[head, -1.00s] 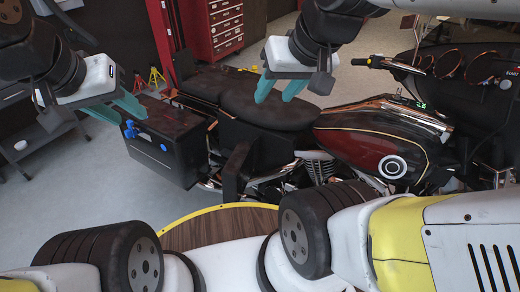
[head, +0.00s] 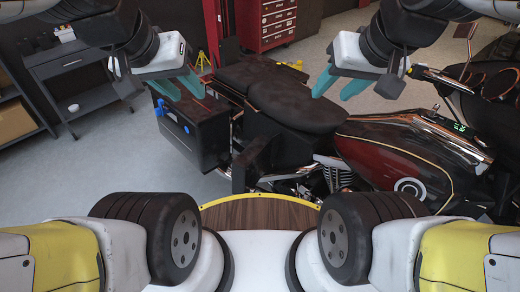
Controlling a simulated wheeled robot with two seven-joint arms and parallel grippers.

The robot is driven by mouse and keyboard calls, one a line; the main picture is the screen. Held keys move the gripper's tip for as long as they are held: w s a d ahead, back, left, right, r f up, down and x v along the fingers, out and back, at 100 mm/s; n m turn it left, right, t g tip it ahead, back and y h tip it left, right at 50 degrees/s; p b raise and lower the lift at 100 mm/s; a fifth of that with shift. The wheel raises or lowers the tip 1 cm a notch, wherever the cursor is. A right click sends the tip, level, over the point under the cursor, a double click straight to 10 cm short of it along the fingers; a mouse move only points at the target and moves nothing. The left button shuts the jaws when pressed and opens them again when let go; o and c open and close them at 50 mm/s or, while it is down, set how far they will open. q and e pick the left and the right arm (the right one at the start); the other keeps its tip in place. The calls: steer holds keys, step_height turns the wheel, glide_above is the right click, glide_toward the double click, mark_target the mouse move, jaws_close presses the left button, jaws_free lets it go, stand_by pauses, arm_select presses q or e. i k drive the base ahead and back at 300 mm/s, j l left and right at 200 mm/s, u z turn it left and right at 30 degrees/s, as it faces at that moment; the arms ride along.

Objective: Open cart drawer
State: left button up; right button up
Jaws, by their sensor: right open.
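A dark grey cart (head: 112,96) stands at the upper left on the floor. The front of its drawer (head: 58,70) has a pale handle (head: 72,63) and looks shut. Part of the cart is hidden behind my left arm. My left gripper (head: 180,88) has its teal fingers apart and empty, to the right of the cart and in front of the motorcycle's side case in the picture.
A motorcycle (head: 390,155) with a black side case (head: 190,130) fills the middle and right. A red drawer cabinet (head: 265,22) stands at the back. A shelf with a cardboard box (head: 12,122) is at the left edge. Grey floor (head: 90,165) is clear between the cart and me.

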mark_target(50, 69)
steer(key=u, duration=1.6)
steer(key=i, duration=2.15)
steer(key=i+z, duration=0.1)
steer(key=i, duration=0.95)
steer(key=i+j, duration=0.1)
steer(key=i, duration=1)
steer(key=i+j, duration=0.1)
steer(key=i, duration=0.95)
steer(key=l+z, duration=0.05)
